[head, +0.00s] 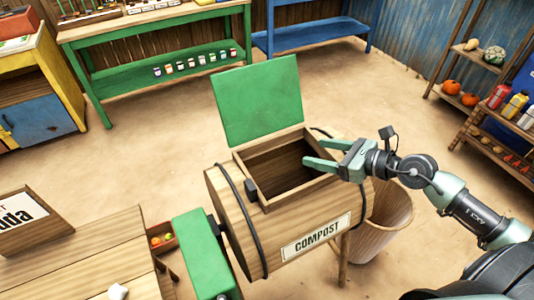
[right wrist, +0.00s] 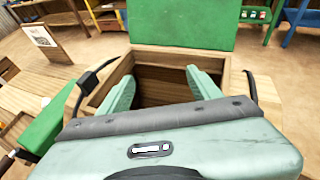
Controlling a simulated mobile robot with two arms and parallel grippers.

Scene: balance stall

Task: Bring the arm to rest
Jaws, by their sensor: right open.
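My right arm (head: 470,212) reaches in from the right in the head view. Its gripper (head: 312,154) is open, with its fingertips over the opening of a wooden compost barrel (head: 228,205). In the right wrist view the two fingers of the gripper (right wrist: 163,90) stand apart with nothing between them, and the dark barrel opening shows beyond. The barrel's green lid (head: 257,100) stands open at the back and shows in the right wrist view (right wrist: 182,25). My left gripper is in neither view.
A wooden table (head: 75,260) with a small white object (head: 118,291) is at the lower left. A green box-like part (head: 200,250) sits at the barrel's left. Shelves (head: 475,60) stand at the right. Sandy floor behind is clear.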

